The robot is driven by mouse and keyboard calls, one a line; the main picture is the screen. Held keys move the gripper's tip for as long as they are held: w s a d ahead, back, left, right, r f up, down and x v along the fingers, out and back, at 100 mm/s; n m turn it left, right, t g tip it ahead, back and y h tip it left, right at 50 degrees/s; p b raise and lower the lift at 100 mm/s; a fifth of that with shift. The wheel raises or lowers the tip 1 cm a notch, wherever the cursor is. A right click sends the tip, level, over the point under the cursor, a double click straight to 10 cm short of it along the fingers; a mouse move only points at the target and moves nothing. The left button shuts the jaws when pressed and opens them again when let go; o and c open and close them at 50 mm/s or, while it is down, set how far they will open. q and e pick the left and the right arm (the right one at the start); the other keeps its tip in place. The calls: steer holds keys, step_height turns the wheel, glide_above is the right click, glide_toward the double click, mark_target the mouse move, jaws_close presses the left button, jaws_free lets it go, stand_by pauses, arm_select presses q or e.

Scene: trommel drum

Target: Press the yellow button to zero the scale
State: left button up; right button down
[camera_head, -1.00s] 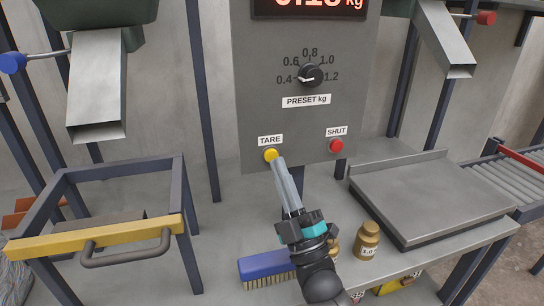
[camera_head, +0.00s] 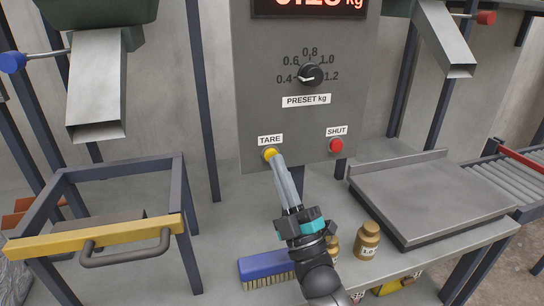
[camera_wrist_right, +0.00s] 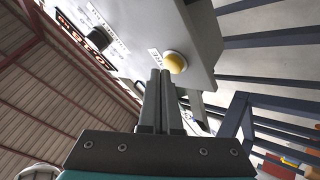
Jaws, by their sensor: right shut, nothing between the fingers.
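The yellow button (camera_head: 270,154) sits under the TARE label at the lower left of the grey control panel (camera_head: 262,105). My right gripper (camera_head: 277,161) is shut and empty, its fingertips at the lower right edge of the button, partly covering it. In the right wrist view the yellow button (camera_wrist_right: 175,62) shows just beyond and right of the shut fingertips (camera_wrist_right: 160,73). I cannot tell whether they touch. The red display (camera_head: 320,3) reads in kg, with its top cut off. The scale plate (camera_head: 430,195) is bare. My left gripper is out of view.
The red SHUT button (camera_head: 336,146) is on the same panel, right of the yellow one. A preset knob (camera_head: 311,75) is above. A blue brush (camera_head: 266,265) and brass weights (camera_head: 368,240) stand on the bench near my right arm. A yellow-fronted frame (camera_head: 100,236) is at left.

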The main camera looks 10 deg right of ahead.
steer(key=shift+w, duration=0.45)
stand_by(0.5)
steer(key=shift+s, duration=0.1)
steer(key=shift+s+p, duration=0.35)
steer(key=shift+s, duration=0.45)
steer(key=s+p, duration=0.2)
steer(key=s, duration=0.3)
steer(key=shift+d+p, duration=0.1)
steer(key=shift+p, duration=0.2)
stand_by(0.5)
